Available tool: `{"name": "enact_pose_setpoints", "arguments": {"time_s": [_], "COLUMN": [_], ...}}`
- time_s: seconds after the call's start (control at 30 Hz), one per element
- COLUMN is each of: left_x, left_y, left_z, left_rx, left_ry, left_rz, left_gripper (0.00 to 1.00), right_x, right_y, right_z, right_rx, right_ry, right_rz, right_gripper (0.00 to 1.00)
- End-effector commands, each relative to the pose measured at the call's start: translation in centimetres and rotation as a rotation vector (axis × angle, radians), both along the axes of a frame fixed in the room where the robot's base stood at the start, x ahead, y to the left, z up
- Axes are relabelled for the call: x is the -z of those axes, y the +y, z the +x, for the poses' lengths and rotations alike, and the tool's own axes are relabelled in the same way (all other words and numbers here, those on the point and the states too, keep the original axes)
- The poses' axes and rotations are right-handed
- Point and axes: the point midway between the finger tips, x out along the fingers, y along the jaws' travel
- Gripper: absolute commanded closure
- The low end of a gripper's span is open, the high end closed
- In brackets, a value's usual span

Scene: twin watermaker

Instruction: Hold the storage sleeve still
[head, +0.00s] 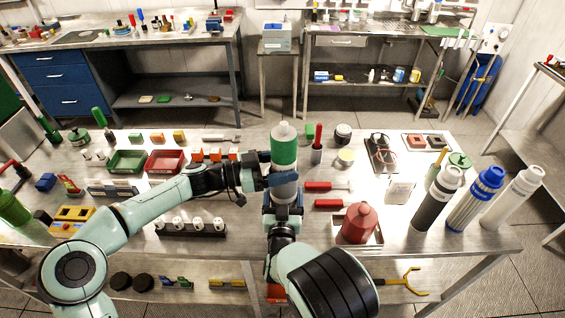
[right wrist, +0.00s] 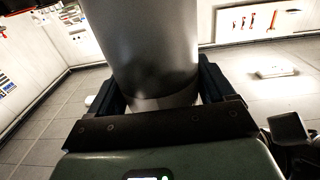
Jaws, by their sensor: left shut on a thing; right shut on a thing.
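An upright cylinder, which I take to be the storage sleeve (head: 285,150), stands over the middle of the bench. It has a white cap, a green upper part and a grey lower part; I cannot tell whether these are one piece. My left gripper (head: 280,180) comes from the left and is shut on it just below the green part. My right gripper (head: 284,208) is shut on the grey lower part from the near side. In the right wrist view the smooth grey cylinder (right wrist: 150,50) sits between the dark fingers (right wrist: 160,95). Its lower end is hidden by the gripper.
Three tall bottles (head: 438,198) stand at the bench's right. A red jug (head: 358,222) sits near the front right. Red-handled tools (head: 325,186) lie just right of my grippers. A dark rack with white pieces (head: 190,229) lies to the left, and red and green trays (head: 165,161) stand behind it.

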Motion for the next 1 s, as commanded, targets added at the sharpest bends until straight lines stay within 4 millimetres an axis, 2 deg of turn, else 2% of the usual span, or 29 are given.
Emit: {"name": "enact_pose_setpoints", "arguments": {"time_s": [0.17, 0.2, 0.3, 0.67, 0.77, 1.0], "left_x": [0.3, 0.3, 0.4, 0.6, 0.5, 0.6], "left_y": [0.0, -0.1, 0.0, 0.5, 1.9, 6.9], "left_z": [0.0, 0.0, 0.0, -0.1, -0.3, -1.5], "left_rx": [0.001, 0.001, 0.001, -0.001, -0.005, -0.005], "left_ry": [-0.001, -0.001, 0.000, 0.001, 0.001, 0.002], "left_rz": [-0.003, -0.003, -0.001, 0.002, 0.003, 0.003], "left_gripper": [0.53, 0.28, 0.01, 0.01, 0.01, 0.01], "right_x": [0.0, 0.0, -0.1, -0.1, -0.1, -0.1], "right_y": [0.0, 0.0, 0.0, 0.0, 0.0, 0.0], "right_z": [0.0, 0.0, 0.0, 0.0, 0.0, 0.0], "right_rx": [0.000, 0.000, 0.000, 0.000, 0.000, 0.000], "right_ry": [-0.001, -0.001, -0.001, -0.001, -0.001, -0.002], "right_rz": [0.000, 0.000, 0.000, 0.000, 0.000, 0.000], "right_gripper": [0.64, 0.64, 0.64, 0.64, 0.64, 0.64]}}
